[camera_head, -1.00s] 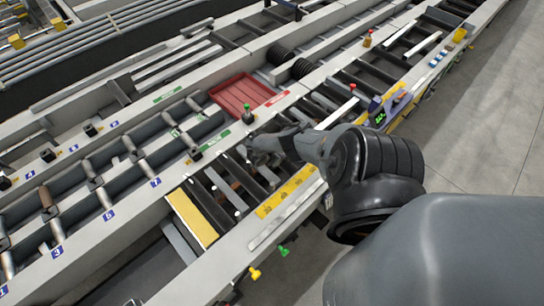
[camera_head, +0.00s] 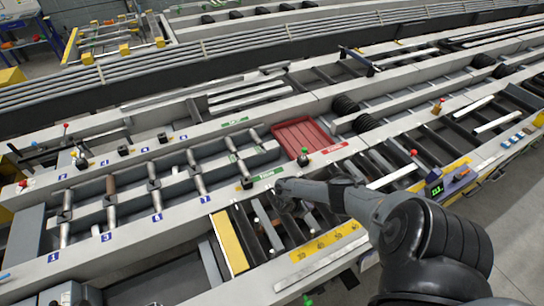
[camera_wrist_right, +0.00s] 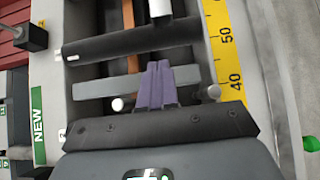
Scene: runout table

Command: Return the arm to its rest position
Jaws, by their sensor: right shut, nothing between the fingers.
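My right arm reaches in from the lower right in the head view. My right gripper (camera_head: 285,192) hangs over the dark slatted section of the runout table, between the yellow plate (camera_head: 228,241) and the ruler strip. In the right wrist view its purple fingers (camera_wrist_right: 159,84) are shut together with nothing between them. Below them lie a dark roller (camera_wrist_right: 130,44) and a grey crossbar (camera_wrist_right: 100,87). I cannot tell how far the fingertips are above the bars. My left gripper does not show in either view.
Numbered rollers (camera_head: 155,190) lie to the left. A yellow ruler strip (camera_head: 325,242) runs along the near rail. A control box with a green display (camera_head: 437,190) stands right of the arm.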

